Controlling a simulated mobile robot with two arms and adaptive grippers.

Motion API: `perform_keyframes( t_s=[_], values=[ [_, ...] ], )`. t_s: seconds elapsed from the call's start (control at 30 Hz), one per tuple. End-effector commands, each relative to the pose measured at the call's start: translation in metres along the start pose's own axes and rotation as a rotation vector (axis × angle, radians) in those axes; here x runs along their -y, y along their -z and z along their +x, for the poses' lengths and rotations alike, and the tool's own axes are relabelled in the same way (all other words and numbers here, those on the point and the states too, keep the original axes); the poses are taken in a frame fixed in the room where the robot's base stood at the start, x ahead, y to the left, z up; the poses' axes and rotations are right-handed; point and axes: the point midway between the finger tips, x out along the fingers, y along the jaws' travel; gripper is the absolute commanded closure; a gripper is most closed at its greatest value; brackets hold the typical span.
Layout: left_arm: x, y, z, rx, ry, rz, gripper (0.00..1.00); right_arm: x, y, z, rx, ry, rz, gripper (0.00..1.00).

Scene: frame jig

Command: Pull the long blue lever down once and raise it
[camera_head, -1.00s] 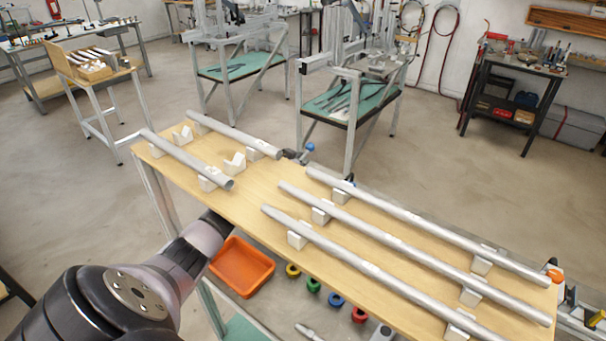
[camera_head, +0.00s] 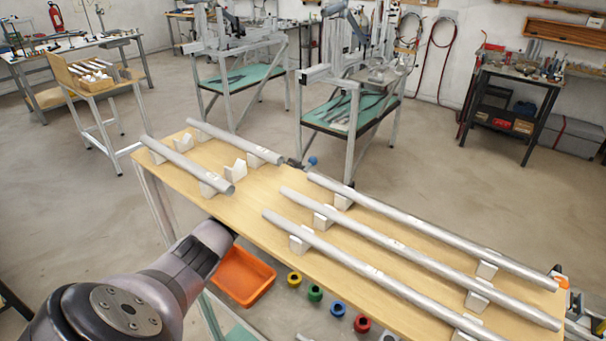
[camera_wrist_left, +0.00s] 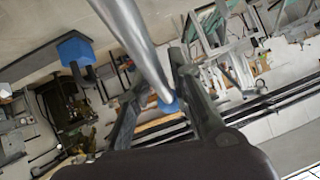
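A small blue knob (camera_head: 312,161) on a dark fitting shows at the table's far edge in the head view; most of any lever there is hidden. My left arm comes in from the lower left and passes under the table's near edge, so its gripper is hidden in that view. In the left wrist view my left gripper (camera_wrist_left: 157,77) has its two dark fingers apart. A grey metal bar (camera_wrist_left: 138,35) runs down between or behind them toward a blue end (camera_wrist_left: 168,105); I cannot tell whether they touch it. A blue block (camera_wrist_left: 75,48) is at upper left. My right gripper is not seen.
The wooden table (camera_head: 255,205) carries several grey tubes (camera_head: 345,260) on white V-blocks. An orange bin (camera_head: 243,277) and coloured rings (camera_head: 315,292) lie below its near edge. An orange knob (camera_head: 560,282) is at the right end.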

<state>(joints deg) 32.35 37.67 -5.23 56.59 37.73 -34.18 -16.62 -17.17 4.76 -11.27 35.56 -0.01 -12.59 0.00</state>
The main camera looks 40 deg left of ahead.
Motion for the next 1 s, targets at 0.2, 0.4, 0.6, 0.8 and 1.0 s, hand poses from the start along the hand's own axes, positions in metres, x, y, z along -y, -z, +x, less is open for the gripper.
perform_keyframes(
  t_s=[0.2,0.4,0.6,0.8,1.0],
  values=[
    [0.001,0.001,0.0,-0.002,0.001,-0.001,0.69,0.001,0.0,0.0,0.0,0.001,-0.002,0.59],
    [0.001,0.002,-0.001,-0.003,0.001,-0.002,0.69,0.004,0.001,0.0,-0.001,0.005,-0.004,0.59],
    [0.001,0.001,-0.011,-0.003,0.001,0.0,0.69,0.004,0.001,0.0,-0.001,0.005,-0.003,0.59],
    [0.001,0.001,-0.036,-0.004,0.001,0.001,0.69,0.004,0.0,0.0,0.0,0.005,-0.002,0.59],
    [0.001,0.0,-0.061,-0.002,0.002,0.001,0.69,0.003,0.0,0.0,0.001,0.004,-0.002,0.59]
  ],
)
